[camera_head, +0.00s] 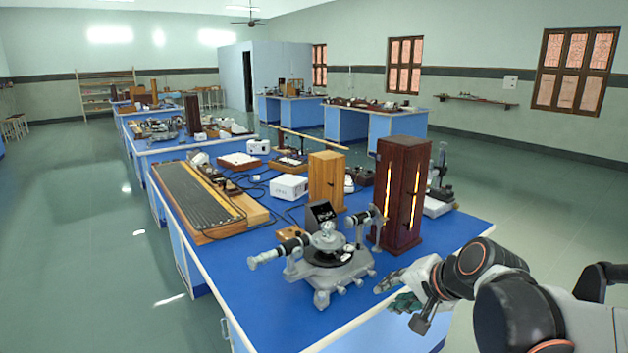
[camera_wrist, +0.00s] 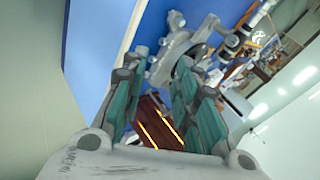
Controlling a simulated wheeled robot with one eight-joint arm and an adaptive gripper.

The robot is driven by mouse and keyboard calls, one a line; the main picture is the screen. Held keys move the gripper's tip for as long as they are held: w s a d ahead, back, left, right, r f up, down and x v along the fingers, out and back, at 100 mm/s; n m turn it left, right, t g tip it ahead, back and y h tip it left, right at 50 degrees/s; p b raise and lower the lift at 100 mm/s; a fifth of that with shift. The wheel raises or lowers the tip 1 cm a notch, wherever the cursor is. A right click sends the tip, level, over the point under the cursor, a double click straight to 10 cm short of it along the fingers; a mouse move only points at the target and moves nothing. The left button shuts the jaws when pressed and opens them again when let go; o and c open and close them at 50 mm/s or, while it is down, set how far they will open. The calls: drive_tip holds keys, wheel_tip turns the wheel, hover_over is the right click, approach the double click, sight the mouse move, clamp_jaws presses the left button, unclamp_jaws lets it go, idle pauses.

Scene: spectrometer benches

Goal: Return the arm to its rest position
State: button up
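My arm reaches in from the lower right in the head view. My gripper (camera_head: 393,292) is at the right front edge of the near bench (camera_head: 262,272), just right of the spectrometer (camera_head: 333,262). In the wrist view my gripper (camera_wrist: 160,75) has its two green-grey fingers apart, with nothing held between them. The grey metal spectrometer shows beyond the fingertips (camera_wrist: 185,50). The dark wooden lamp box with lit slits (camera_head: 401,190) stands behind the gripper, and it also shows between the fingers (camera_wrist: 158,128). I cannot tell the exact gap between gripper and spectrometer.
A light wooden box (camera_head: 326,180), a white power unit (camera_head: 289,187) and a long grooved wooden board (camera_head: 205,203) stand on the near bench. A small instrument (camera_head: 438,185) is right of the lamp box. The floor (camera_head: 545,210) at the right is clear.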

drive_tip(key=s+d+n+h, duration=0.2)
drive_tip(key=s+n, duration=0.2)
drive_tip(key=s, duration=0.5)
drive_tip(key=s+d+f+n+h, duration=0.1)
drive_tip(key=s+n, duration=0.3)
drive_tip(key=s, duration=0.5)
drive_tip(key=shift+d+n+g+h, duration=0.4)
drive_tip(key=shift+h, duration=0.1)
drive_tip(key=shift+o, duration=0.4)
drive_tip(key=shift+r, duration=0.1)
